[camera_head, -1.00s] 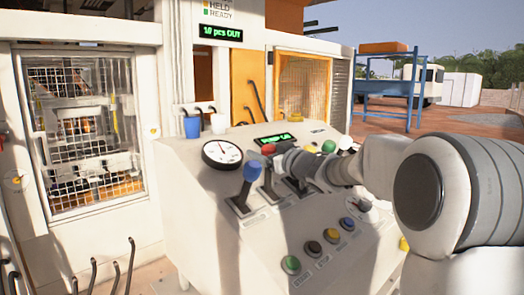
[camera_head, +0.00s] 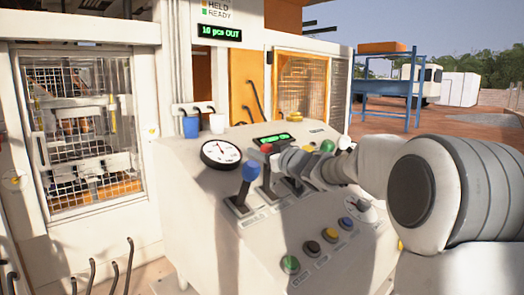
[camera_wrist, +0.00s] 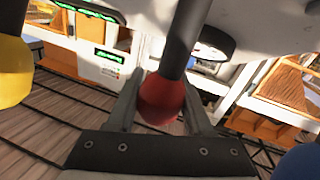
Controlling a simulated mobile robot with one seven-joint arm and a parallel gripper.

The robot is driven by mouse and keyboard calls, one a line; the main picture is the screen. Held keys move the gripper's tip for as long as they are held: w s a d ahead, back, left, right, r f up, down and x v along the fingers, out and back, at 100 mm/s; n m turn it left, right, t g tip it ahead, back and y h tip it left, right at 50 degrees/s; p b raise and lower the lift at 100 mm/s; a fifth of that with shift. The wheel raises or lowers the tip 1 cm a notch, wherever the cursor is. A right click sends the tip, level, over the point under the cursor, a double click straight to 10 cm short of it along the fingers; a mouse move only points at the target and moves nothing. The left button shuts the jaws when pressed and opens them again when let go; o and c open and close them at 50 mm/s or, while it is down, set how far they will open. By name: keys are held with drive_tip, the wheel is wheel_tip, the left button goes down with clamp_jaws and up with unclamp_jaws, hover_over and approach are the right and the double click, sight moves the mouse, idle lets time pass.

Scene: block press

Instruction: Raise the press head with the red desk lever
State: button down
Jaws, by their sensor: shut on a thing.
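The red lever knob (camera_wrist: 162,98) sits between the two fingers of my gripper (camera_wrist: 160,110) in the wrist view, with its dark shaft running toward the panel. The fingers are shut on the knob. In the head view the red knob (camera_head: 266,148) shows just left of my gripper (camera_head: 277,158), which partly hides the lever. The lever stands on the sloping white control desk (camera_head: 215,215). The press (camera_head: 85,130) is behind a wire-mesh guard at the left; its head is hard to make out through the mesh.
A blue-knobbed lever (camera_head: 250,170) stands close to the left of my gripper. A round gauge (camera_head: 220,154) and a green display (camera_head: 272,140) are behind it. Several coloured buttons, including a green one (camera_head: 290,264), line the desk's front. Blue (camera_head: 191,126) and white cups stand behind.

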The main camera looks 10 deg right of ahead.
drive_tip(key=s+b, duration=0.1)
drive_tip(key=b, duration=0.2)
drive_tip(key=shift+d+f+t, duration=0.3)
drive_tip(key=shift+d+t, duration=0.05)
drive_tip(key=shift+t, duration=0.05)
drive_tip(key=s+d+t+b, duration=0.1)
drive_tip(key=b, duration=0.2)
drive_tip(key=s+m+t+y+b, duration=0.1)
drive_tip(key=b, duration=0.3)
drive_tip(key=shift+s+d+f+t+b, duration=0.1)
drive_tip(key=shift+s+d+t+b, duration=0.2)
drive_tip(key=shift+s+d+t, duration=0.1)
drive_tip(key=shift+s+d+r+t+b, duration=0.25)
drive_tip(key=shift+s+t+b, duration=0.1)
drive_tip(key=shift+b, duration=0.45)
drive_tip(key=shift+c, duration=1.6)
unclamp_jaws()
drive_tip(key=v, duration=1.7)
drive_tip(key=shift+s+d, duration=0.2)
